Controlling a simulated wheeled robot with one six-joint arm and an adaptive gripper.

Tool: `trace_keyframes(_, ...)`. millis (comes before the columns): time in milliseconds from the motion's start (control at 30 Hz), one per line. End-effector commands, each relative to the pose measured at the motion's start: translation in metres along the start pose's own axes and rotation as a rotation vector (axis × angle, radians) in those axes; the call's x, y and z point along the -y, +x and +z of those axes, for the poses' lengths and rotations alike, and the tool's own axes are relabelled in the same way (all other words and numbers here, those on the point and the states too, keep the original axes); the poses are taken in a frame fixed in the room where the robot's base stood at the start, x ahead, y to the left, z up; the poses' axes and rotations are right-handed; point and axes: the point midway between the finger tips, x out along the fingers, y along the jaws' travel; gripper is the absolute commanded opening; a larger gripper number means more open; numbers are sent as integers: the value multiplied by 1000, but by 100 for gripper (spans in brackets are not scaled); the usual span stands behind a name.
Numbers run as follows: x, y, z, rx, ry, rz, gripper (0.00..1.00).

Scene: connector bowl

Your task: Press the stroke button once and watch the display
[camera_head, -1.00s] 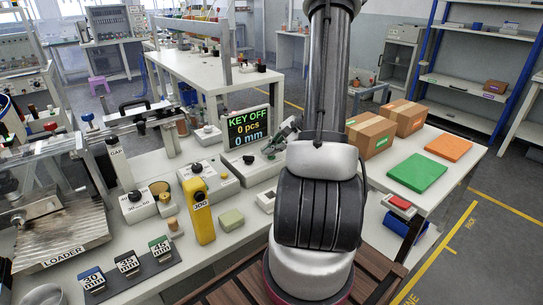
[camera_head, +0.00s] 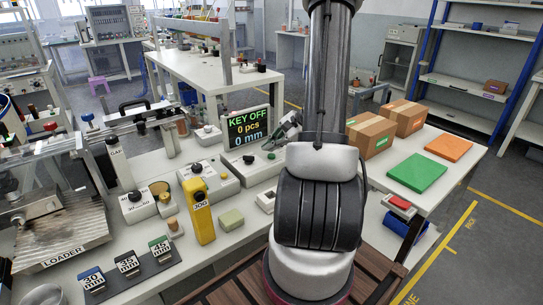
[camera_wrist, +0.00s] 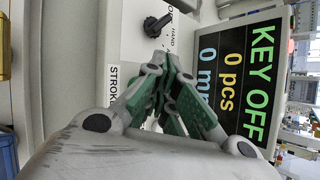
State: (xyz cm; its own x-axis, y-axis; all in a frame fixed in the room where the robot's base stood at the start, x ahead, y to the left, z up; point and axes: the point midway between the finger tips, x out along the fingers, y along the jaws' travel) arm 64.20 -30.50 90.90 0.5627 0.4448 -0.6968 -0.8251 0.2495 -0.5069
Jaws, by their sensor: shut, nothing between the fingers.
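The display (camera_head: 248,127) reads KEY OFF, 0 pcs, 0 mm. It also shows in the wrist view (camera_wrist: 236,82), turned on its side. In the wrist view a STROKE label (camera_wrist: 113,88) shows on the box beside my fingers, with a black HAND knob (camera_wrist: 157,26) beyond. My gripper (camera_wrist: 167,66) is shut and empty, pointing at the box. The fingers hide the face beside the label, and no stroke button shows there. Contact cannot be told.
A yellow JOG pendant (camera_head: 200,210) stands left of the box, near a second box with knobs (camera_head: 138,205). Cardboard boxes (camera_head: 370,135) and a green mat (camera_head: 418,172) lie to the right. Labelled gauge blocks (camera_head: 127,264) stand at front left.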

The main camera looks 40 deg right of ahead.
Motion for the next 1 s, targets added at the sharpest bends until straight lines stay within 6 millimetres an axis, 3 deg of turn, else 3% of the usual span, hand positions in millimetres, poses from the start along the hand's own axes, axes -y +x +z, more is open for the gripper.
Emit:
trace_keyframes(167,1,-1,1,0,-1,-1,0)
trace_keyframes(633,23,-31,23,0,-3,-1,0)
trace_keyframes(1000,25,-35,25,0,0,0,0)
